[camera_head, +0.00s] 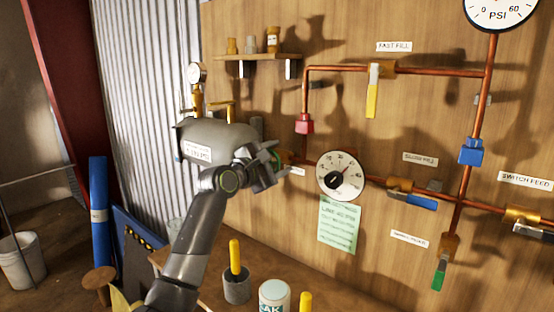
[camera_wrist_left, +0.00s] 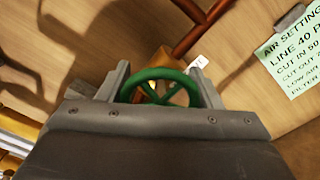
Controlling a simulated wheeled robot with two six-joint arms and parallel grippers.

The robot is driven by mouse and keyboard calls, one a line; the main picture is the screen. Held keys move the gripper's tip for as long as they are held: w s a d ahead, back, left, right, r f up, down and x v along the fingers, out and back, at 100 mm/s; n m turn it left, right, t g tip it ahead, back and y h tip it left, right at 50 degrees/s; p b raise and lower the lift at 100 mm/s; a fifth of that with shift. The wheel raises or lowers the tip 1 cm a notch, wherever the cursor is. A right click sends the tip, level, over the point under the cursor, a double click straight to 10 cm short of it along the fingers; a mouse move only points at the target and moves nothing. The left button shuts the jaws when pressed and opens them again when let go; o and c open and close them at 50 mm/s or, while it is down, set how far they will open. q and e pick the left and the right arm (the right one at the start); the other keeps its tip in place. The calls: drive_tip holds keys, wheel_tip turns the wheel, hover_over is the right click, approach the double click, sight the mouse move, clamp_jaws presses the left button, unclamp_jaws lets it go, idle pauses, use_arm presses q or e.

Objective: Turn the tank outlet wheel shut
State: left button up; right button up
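The green outlet wheel (camera_wrist_left: 172,76) sits on a brass valve on the copper pipe, close in front of my left gripper in the left wrist view. In the head view only a bit of the wheel (camera_head: 277,157) shows behind the fingers. My left gripper (camera_head: 273,167) is at the wheel, beside the grey tank (camera_head: 215,140). Its two fingers (camera_wrist_left: 160,84) stand wide apart, one at each side of the wheel rim. I cannot tell whether they touch the rim. My right gripper is not in view.
A round dial (camera_head: 340,175) and a green notice (camera_head: 339,224) are on the wood wall right of the wheel. A red fitting (camera_head: 304,124) is above. A grey cup (camera_head: 236,288) and a white tub (camera_head: 274,296) stand below, near my left arm.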

use_arm(q)
drive_tip(key=c, duration=0.3)
drive_tip(key=shift+m, duration=0.3)
drive_tip(key=shift+m+p, duration=0.6)
drive_tip(key=shift+m, duration=1.3)
drive_tip(key=shift+f+m, duration=0.1)
drive_tip(key=shift+m, duration=1.2)
drive_tip(key=o, duration=0.9)
